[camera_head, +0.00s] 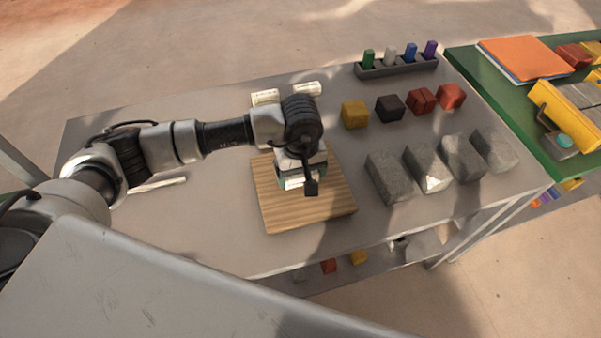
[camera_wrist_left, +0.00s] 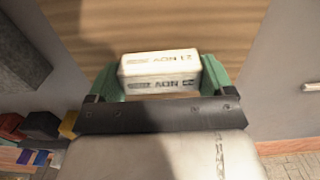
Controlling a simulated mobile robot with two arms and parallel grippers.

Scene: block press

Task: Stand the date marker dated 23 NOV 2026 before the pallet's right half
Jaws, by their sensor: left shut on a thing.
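My left gripper (camera_head: 297,182) is over the wooden pallet (camera_head: 279,217), with its arm coming in from the left. In the left wrist view its green fingers (camera_wrist_left: 160,76) are shut on a white date marker (camera_wrist_left: 159,64). Black print with "NOV" shows on two of its faces, upside down in that view; the day number is too blurred to read surely. The pallet (camera_wrist_left: 150,20) lies beyond the marker there. I cannot tell whether the marker touches the pallet. Two more white markers (camera_head: 265,97) (camera_head: 307,88) stand behind the pallet. My right gripper is not in view.
Several grey blocks (camera_head: 388,177) stand right of the pallet. Coloured cubes (camera_head: 355,114) and a rack of coloured pegs (camera_head: 397,67) are behind them. A white strip (camera_head: 157,184) lies left on the grey table (camera_head: 225,235). A green table (camera_head: 510,105) adjoins at right.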

